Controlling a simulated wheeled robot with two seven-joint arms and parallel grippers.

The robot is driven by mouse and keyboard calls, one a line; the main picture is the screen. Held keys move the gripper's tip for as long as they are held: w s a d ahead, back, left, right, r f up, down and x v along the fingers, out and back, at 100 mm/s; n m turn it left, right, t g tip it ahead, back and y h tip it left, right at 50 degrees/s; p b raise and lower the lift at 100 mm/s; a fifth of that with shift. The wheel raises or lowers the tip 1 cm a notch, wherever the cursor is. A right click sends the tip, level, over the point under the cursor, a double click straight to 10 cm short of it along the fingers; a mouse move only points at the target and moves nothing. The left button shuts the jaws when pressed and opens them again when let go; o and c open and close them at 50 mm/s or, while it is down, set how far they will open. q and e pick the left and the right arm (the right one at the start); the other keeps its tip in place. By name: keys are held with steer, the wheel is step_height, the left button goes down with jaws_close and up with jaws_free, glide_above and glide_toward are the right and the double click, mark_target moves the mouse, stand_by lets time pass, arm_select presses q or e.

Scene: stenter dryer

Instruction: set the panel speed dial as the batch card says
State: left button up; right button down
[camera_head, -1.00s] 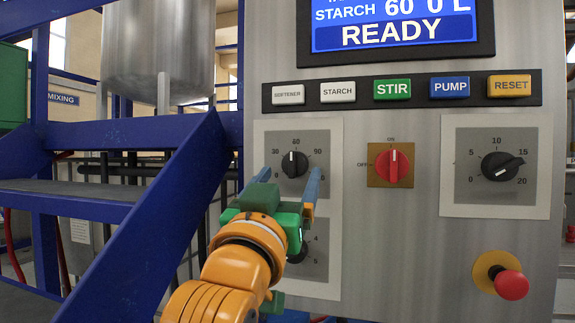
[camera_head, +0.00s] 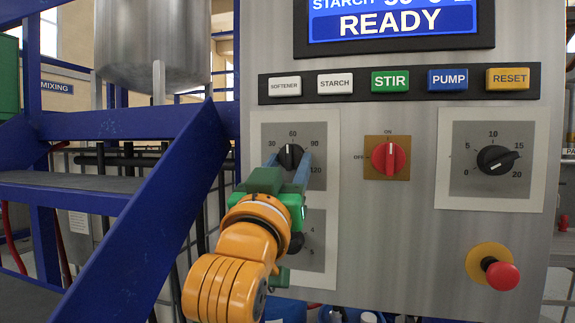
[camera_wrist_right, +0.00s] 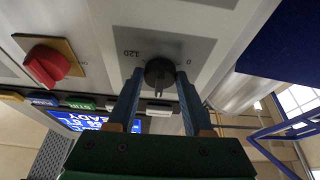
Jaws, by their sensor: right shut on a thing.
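The upper-left black dial (camera_head: 291,153) sits on a grey plate marked 30, 60, 90 and 120. Its white mark points up, close to 60. My right gripper (camera_head: 287,163) is shut on this dial, a finger on either side; the right wrist view shows the dial (camera_wrist_right: 159,73) between the fingertips (camera_wrist_right: 159,80). Another black dial (camera_head: 497,160), at the right, has a scale from 0 to 20, its pointer between 15 and 20. A lower-left dial (camera_head: 297,242) is mostly hidden behind my gripper. No dial title or batch card is legible. My left gripper is out of view.
A red switch (camera_head: 389,158) stands between the dials, a row of labelled buttons (camera_head: 390,82) above. A display (camera_head: 392,20) reads READY. A red mushroom button (camera_head: 503,275) sticks out at lower right. Blue stairs (camera_head: 150,215) stand close on the left.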

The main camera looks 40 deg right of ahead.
steer(key=n+t+y, duration=0.1)
steer(key=n, duration=0.3)
steer(key=shift+s+d+r+t+y+p, duration=0.1)
steer(key=shift+s+d+t+y+p, duration=0.05)
steer(key=shift+t+y+p, duration=0.25)
steer(key=n, duration=0.2)
steer(key=n+t+y+p, duration=0.1)
steer(key=shift+s+r+n+y, duration=0.1)
steer(key=shift+n+y, duration=0.2)
steer(key=shift+n, duration=0.1)
steer(key=n+y+p, duration=0.1)
steer(key=n, duration=0.1)
steer(key=n+y+p, duration=0.1)
steer(key=n, duration=0.2)
steer(key=shift+s+d+r, duration=0.1)
steer(key=shift+d+r, duration=0.05)
steer(key=shift+n+y+p, duration=0.65)
steer(key=shift+n+y, duration=0.05)
steer(key=shift+n, duration=0.7)
steer(key=shift+c, duration=1.5)
jaws_free()
